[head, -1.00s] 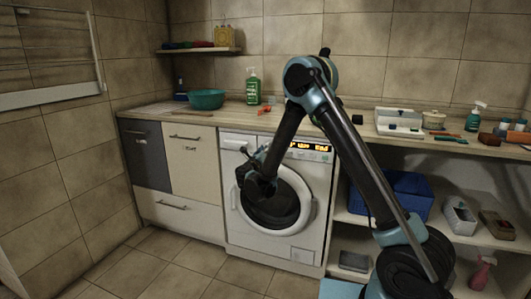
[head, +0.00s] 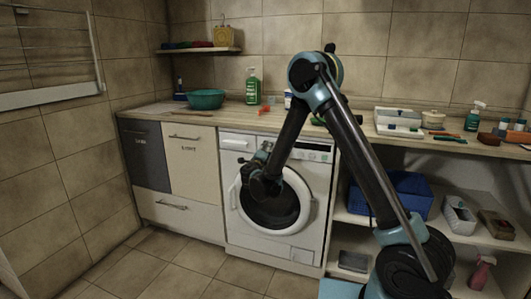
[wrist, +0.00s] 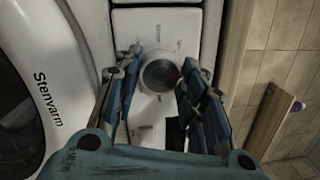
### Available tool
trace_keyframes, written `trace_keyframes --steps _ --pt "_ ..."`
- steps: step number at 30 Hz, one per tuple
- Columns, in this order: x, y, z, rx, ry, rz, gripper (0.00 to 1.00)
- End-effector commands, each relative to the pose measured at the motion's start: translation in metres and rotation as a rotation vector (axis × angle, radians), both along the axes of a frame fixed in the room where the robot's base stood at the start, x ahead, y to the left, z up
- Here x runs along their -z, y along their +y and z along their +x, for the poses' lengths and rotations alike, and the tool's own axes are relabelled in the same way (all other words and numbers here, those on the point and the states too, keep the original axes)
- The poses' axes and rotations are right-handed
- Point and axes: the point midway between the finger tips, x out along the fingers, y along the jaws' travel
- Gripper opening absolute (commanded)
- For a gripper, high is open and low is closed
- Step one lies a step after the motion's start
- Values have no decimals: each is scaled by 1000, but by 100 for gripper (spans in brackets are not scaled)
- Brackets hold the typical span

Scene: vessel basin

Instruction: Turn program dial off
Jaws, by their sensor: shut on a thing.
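The white washing machine (head: 246,222) stands under the counter, its round door closed. Its display strip (head: 316,146) is dark. The round grey program dial (wrist: 160,75) sits on the white control panel (wrist: 183,22) in the wrist view, with small marks around it. My gripper (wrist: 161,66) has one finger on each side of the dial and is shut on it. In the head view my gripper (head: 263,157) is at the front of the machine's panel, and the dial is hidden behind my arm.
The machine's round door (head: 233,195) bulges out just below my gripper. Drawers and cupboards (head: 190,160) adjoin on the left. An open shelf with a blue crate (head: 405,197) is on the right. The floor in front of the drawers is clear.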

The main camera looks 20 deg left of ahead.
Motion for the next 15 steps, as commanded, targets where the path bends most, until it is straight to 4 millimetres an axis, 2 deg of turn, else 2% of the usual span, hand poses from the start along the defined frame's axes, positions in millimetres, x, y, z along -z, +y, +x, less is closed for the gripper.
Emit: trace_keyframes --steps 15 --pt "1 2 0 -4 8 -65 14"
